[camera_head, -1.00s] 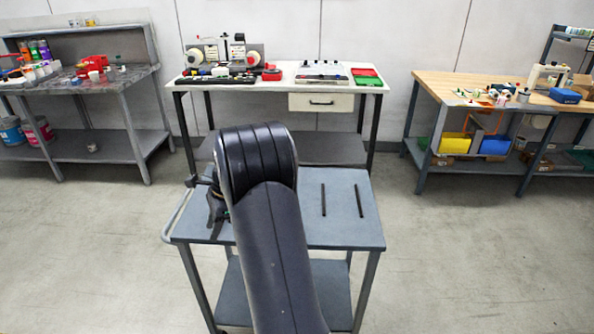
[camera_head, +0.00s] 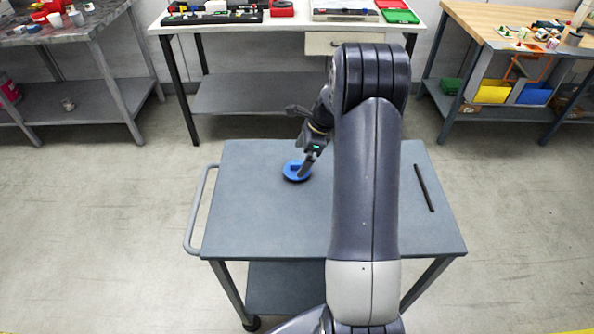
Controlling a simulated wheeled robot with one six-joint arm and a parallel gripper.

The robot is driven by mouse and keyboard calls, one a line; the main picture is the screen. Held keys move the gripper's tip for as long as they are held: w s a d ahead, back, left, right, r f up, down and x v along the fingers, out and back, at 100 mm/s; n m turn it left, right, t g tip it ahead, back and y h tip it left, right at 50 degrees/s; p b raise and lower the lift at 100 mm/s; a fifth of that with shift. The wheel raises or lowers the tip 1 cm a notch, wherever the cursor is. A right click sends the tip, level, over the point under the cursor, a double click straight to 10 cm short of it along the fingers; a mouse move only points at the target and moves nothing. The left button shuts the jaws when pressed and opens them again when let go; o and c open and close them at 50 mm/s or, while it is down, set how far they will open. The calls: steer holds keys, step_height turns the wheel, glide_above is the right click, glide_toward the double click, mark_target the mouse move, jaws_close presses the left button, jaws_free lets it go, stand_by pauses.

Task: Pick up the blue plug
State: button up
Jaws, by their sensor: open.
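The blue plug (camera_head: 292,172) is a round blue piece with a raised part on top. It lies on the grey cart top (camera_head: 250,215), left of the middle and toward the back. My gripper (camera_head: 303,174) points down at the plug's right side, with its fingertips at or just above it. The jaws are open, though the gap between the fingers is too small to make out. I cannot tell whether a finger touches the plug. My arm hides part of the cart top to the right.
A black rod (camera_head: 424,188) lies at the cart's right side. A push handle (camera_head: 201,210) sticks out at the left. Behind stands a white table (camera_head: 290,22) with red and green trays. Workbenches stand at left and right. The cart top's left front is clear.

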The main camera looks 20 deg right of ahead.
mark_target(297, 163)
steer(key=shift+p+x, duration=0.4)
steer(key=shift+x, duration=1.9)
steer(key=shift+w+d, duration=0.1)
steer(key=shift+d, duration=0.05)
steer(key=c, duration=1)
